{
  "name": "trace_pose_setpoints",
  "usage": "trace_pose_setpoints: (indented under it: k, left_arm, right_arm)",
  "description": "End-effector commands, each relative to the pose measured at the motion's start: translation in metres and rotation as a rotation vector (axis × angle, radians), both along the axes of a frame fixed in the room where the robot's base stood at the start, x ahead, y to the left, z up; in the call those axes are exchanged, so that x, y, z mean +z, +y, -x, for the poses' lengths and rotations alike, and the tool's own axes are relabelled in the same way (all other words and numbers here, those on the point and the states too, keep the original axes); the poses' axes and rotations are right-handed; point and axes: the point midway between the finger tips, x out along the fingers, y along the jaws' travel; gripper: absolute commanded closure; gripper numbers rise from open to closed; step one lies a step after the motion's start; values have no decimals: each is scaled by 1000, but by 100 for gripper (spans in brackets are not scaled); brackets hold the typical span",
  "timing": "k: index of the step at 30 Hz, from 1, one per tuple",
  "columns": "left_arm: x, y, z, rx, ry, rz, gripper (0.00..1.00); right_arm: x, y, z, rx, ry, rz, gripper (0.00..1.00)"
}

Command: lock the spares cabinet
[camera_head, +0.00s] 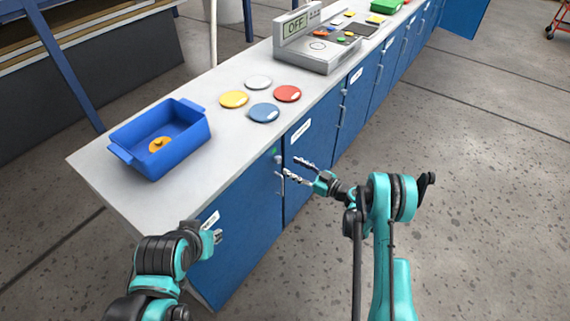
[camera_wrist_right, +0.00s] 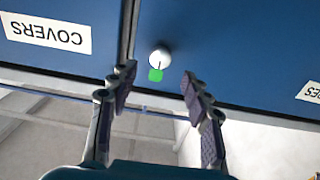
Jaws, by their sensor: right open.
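The spares cabinet is the nearest blue door (camera_head: 240,237), left of the covers door (camera_head: 301,164). Its label is cut off at the right edge of the wrist view (camera_wrist_right: 309,92). A round silver lock knob (camera_wrist_right: 160,56) sits at the door's upper edge near the gap, with a green mark (camera_wrist_right: 155,75) beside it; the mark also shows in the head view (camera_head: 275,152). My right gripper (camera_head: 291,167) is open in front of the knob. In the wrist view its fingertips (camera_wrist_right: 157,77) lie either side of the green mark, with nothing held. My left gripper (camera_head: 214,237) is low by the same door; its jaw opening is unclear.
The grey countertop (camera_head: 222,108) carries a blue bin (camera_head: 159,138) with an orange piece (camera_head: 159,144), several coloured discs (camera_head: 263,112) and a device reading OFF (camera_head: 318,49). Door handles protrude along the cabinet front.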

Motion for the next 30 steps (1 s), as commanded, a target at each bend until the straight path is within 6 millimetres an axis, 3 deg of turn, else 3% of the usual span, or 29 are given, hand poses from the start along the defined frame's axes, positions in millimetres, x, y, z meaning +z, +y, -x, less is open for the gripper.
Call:
trace_pose_setpoints:
  k: [10, 21, 27, 30]
  left_arm:
    - [-18, 0, 0, 0, 0, 0, 74]
    - [-19, 0, 0, 0, 0, 0, 74]
    - [-19, 0, 0, 0, 0, 0, 74]
    - [-19, 0, 0, 0, 0, 0, 74]
  right_arm:
    - [-2, 43, -31, 1, 2, 1, 52]
    - [0, 49, -36, -1, 3, 0, 52]
    - [0, 49, -36, -1, 3, 0, 100]
    - [0, 49, -36, -1, 3, 0, 100]
